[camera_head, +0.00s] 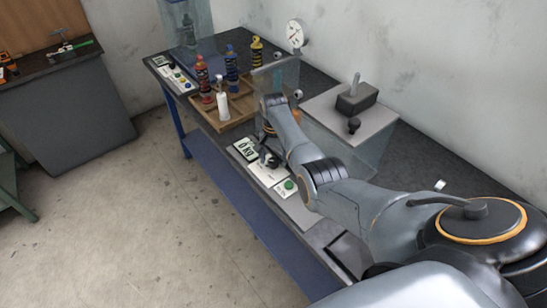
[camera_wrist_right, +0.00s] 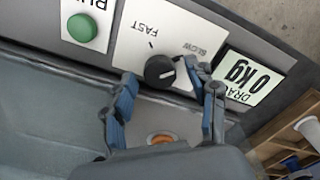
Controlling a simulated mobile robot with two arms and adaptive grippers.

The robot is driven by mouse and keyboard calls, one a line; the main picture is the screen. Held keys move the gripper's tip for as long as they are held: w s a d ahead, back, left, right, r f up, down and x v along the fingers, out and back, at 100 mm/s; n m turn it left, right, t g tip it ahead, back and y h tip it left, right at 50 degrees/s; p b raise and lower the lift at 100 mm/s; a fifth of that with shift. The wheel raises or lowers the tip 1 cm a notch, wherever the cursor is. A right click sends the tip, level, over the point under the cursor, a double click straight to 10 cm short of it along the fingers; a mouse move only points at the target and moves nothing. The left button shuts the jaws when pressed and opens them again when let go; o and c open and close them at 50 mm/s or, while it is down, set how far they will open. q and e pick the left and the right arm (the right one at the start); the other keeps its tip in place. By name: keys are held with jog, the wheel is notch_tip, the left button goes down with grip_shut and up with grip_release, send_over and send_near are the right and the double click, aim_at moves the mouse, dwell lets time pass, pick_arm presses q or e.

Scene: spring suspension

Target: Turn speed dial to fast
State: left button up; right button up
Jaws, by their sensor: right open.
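The black speed dial (camera_wrist_right: 160,71) sits on a white panel (camera_wrist_right: 128,48) marked FAST and SLOW, which appears upside down in the right wrist view. A short black tick stands on the panel near FAST; the dial's exact pointing direction is hard to tell. My right gripper (camera_wrist_right: 161,75) is open, with one blue-grey finger on each side of the dial. Contact with the dial cannot be told. In the head view the dial (camera_head: 272,161) is small beside my right gripper (camera_head: 266,143), which my arm partly hides. My left gripper is not in view.
A green button (camera_wrist_right: 82,28) and a "0 kg" display (camera_wrist_right: 248,78) flank the dial panel. A clear-sided box (camera_head: 345,140) stands behind my right arm.

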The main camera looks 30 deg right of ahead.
jog(key=c, duration=1.2)
jog(key=shift+o, duration=0.2)
jog(key=shift+n, duration=0.4)
jog(key=n+p, duration=0.1)
jog(key=n, duration=0.1)
jog(key=shift+r+n, duration=0.1)
jog(key=shift+n, duration=0.3)
jog(key=n+p, duration=0.1)
jog(key=n, duration=0.3)
jog(key=shift+n, duration=0.3)
jog(key=n, duration=0.4)
jog(key=shift+p, duration=0.3)
jog(key=n, duration=0.5)
jog(key=shift+n, duration=0.4)
